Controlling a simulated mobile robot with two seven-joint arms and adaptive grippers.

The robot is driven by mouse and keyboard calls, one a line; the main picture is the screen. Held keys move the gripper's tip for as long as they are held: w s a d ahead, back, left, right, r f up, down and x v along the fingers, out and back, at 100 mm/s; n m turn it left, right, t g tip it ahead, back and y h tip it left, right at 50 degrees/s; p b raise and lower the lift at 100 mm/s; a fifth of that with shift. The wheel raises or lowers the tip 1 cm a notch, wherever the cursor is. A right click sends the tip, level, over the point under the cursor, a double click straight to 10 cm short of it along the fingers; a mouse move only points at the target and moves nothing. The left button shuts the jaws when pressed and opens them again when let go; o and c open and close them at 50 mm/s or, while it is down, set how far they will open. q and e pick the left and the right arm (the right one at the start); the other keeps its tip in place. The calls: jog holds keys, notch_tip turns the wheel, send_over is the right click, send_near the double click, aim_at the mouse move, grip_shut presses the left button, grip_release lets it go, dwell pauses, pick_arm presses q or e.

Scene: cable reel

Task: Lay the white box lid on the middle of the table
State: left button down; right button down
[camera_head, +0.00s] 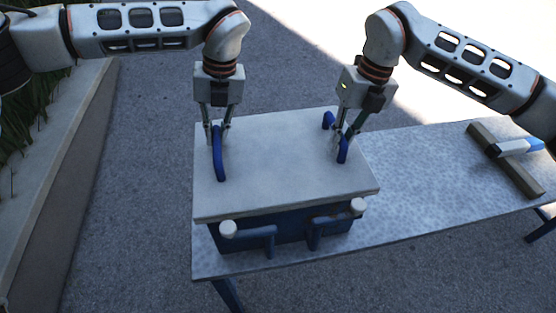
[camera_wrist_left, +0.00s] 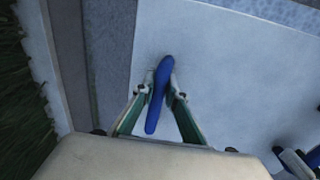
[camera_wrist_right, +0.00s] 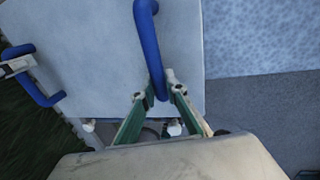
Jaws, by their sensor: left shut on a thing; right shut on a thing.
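The white box lid (camera_head: 280,175) is a flat pale slab with two blue handles, and it covers the dark blue box (camera_head: 285,227). My left gripper (camera_head: 217,140) is shut on the lid's left blue handle (camera_head: 219,160); this also shows in the left wrist view (camera_wrist_left: 160,92). My right gripper (camera_head: 342,145) is shut on the right blue handle (camera_head: 328,120), seen too in the right wrist view (camera_wrist_right: 150,45). I cannot tell whether the lid touches the box rim. The box's inside is hidden.
The box stands at the left end of the grey speckled table (camera_head: 430,180). The table's middle is bare. At its right end a brown wooden bar (camera_head: 505,162) lies with a white and blue tool (camera_head: 518,147) across it. Blue brackets with white knobs (camera_head: 228,229) stick out from the box front.

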pick_arm(q)
jog(key=shift+r, duration=0.15)
pick_arm(e)
jog(key=shift+r, duration=0.15)
dwell(0.5)
